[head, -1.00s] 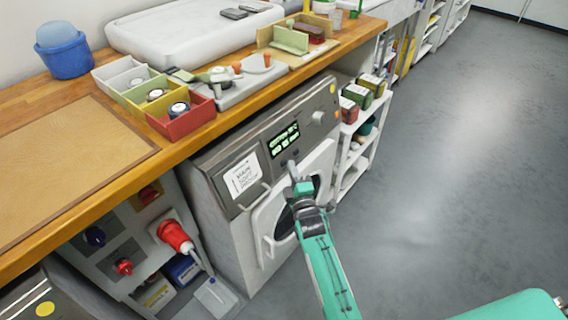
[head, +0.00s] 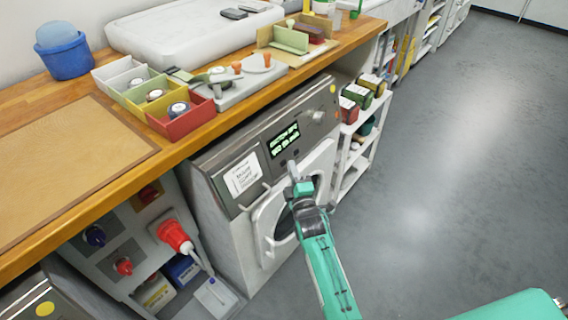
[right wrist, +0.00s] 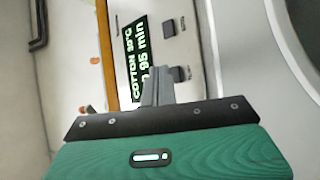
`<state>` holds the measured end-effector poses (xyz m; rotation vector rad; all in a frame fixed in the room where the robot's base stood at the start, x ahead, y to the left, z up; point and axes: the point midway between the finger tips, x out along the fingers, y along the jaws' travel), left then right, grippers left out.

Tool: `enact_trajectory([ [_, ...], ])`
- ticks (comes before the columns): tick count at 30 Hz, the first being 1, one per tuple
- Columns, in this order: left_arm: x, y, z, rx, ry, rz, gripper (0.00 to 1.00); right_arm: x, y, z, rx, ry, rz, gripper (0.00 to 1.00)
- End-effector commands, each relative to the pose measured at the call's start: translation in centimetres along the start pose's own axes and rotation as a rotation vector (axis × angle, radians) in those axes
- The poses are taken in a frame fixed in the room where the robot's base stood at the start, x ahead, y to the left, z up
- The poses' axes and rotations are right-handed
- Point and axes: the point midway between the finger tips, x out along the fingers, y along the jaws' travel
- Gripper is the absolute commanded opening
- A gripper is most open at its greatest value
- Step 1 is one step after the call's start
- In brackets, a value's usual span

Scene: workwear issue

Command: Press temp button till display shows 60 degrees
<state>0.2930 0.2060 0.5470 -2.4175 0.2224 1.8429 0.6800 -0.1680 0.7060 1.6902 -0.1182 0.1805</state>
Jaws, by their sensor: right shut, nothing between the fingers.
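The washing machine (head: 225,215) stands under the wooden counter. Its lit green display (head: 284,140) sits on the grey front panel. In the right wrist view the display (right wrist: 140,60) is turned sideways; it appears to read "COTTON 90°C" with "95 min" on the second line, partly covered by my fingers. Two dark square buttons, one upper (right wrist: 168,28) and one lower (right wrist: 180,73), sit beside the display. My right gripper (head: 292,167) is shut and empty, its tip just below the display. In the wrist view the fingertips (right wrist: 157,84) are close to the lower button; contact cannot be told.
The round door (head: 284,222) is below the panel, and a white label (head: 242,176) is at its left. A round knob (head: 317,116) is at the right. A white shelf rack (head: 352,175) stands right of the machine. The grey floor (head: 460,150) farther right is clear.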

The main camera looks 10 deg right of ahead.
Motion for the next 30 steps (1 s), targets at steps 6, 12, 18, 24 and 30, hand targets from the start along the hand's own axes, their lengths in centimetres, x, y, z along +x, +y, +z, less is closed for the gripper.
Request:
enact_trajectory([
  [6, 0.01, 0.00, 0.01, 0.000, 0.000, 0.000, 0.64, 0.00, 0.00, 0.00, 0.000, 0.000, 0.000, 0.00],
  [12, 0.15, 0.00, 0.04, 0.000, 0.000, 0.000, 0.64, 0.15, -0.13, -0.12, 0.001, 0.000, 0.000, 0.00],
  [18, 0.40, 0.00, 0.11, 0.000, 0.000, 0.000, 0.64, 0.60, -0.44, -0.44, 0.000, 0.000, 0.000, 0.00],
  [24, 0.36, 0.00, 0.09, 0.000, 0.000, 0.000, 0.64, 0.60, -0.41, -0.45, 0.000, 0.000, 0.000, 0.00],
  [30, 0.42, 0.09, 0.08, 0.000, -0.001, 0.002, 0.64, 0.63, -0.45, -0.47, 0.000, 0.000, 0.000, 0.00],
])
